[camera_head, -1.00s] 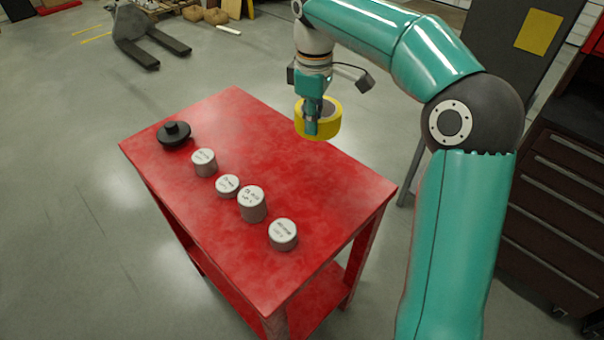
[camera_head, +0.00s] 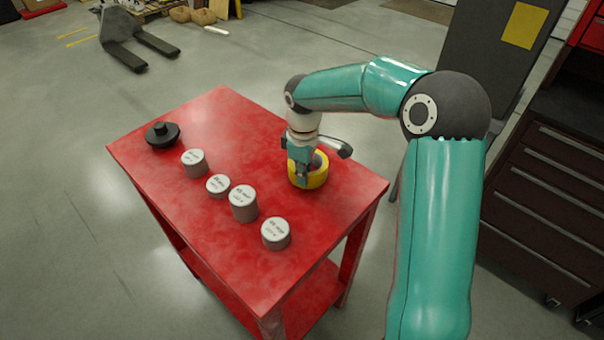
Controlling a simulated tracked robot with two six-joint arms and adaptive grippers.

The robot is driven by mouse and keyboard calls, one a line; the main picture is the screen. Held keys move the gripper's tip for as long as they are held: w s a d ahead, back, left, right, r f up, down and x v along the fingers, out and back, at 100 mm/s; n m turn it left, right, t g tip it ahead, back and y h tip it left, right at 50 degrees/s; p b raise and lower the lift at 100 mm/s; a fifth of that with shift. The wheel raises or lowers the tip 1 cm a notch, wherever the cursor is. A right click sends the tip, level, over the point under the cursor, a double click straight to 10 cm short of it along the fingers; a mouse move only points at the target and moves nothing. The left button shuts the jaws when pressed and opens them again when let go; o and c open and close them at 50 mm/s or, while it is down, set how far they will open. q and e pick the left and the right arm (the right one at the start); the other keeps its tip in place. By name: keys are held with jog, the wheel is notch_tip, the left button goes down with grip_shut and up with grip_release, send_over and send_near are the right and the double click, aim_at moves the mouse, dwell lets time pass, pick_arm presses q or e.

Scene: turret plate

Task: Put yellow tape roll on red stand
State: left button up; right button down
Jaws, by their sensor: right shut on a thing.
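The yellow tape roll (camera_head: 319,177) is at the right back part of the red stand (camera_head: 200,240). My right gripper (camera_head: 302,181) points down and is shut on the near left wall of the roll. The gripper hides part of the roll's near side. My left gripper is not in view.
Several grey cylinders with white labelled tops, one of them (camera_head: 243,205), stand in a row along the stand's front left. A black knobbed disc (camera_head: 162,134) lies at the far left corner. The back middle of the top is clear. A dark drawer cabinet (camera_head: 545,205) stands at right.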

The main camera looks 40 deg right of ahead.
jog(key=c, duration=1.2)
grip_release()
jog(key=shift+f, duration=0.1)
jog(key=shift+c, duration=0.2)
notch_tip(320, 180, up, 12)
